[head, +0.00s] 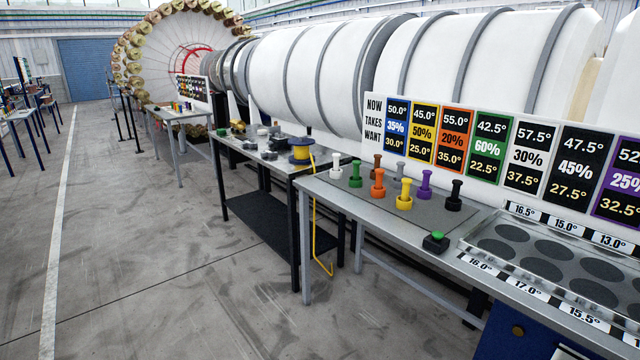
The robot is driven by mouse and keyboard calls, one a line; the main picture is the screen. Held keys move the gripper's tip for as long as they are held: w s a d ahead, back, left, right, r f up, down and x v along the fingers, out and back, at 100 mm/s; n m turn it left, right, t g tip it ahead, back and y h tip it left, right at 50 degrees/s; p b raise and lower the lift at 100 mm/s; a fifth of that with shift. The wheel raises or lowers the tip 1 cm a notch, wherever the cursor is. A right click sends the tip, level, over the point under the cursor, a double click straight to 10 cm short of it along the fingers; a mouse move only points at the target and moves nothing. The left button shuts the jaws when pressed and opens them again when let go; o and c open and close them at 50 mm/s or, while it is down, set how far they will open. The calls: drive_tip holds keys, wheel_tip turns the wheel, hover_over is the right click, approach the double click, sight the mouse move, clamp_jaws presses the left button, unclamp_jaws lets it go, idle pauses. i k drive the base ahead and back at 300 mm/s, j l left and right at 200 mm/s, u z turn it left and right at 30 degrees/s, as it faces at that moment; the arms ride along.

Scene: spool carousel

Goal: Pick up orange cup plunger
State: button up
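The orange cup plunger (378,184) stands upright on the dark mat (437,223) of the grey workbench, in the middle of the head view. A green plunger (355,174) stands to its left and a yellow one (404,195) to its right. A brown plunger (376,166) and a grey plunger (398,171) stand close behind it. White (336,166), purple (425,184) and black (454,195) plungers stand farther out in the group. My gripper does not show in this view.
A green push button (436,241) sits at the bench's front edge. A tray with round dark wells (547,249) lies to the right. A sign board (468,146) stands behind the plungers. A yellow cable (316,235) hangs from a spool (299,151) on the neighbouring bench. Open floor (170,260) lies left.

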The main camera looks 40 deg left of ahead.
sight(378, 191)
drive_tip(key=u, duration=0.8)
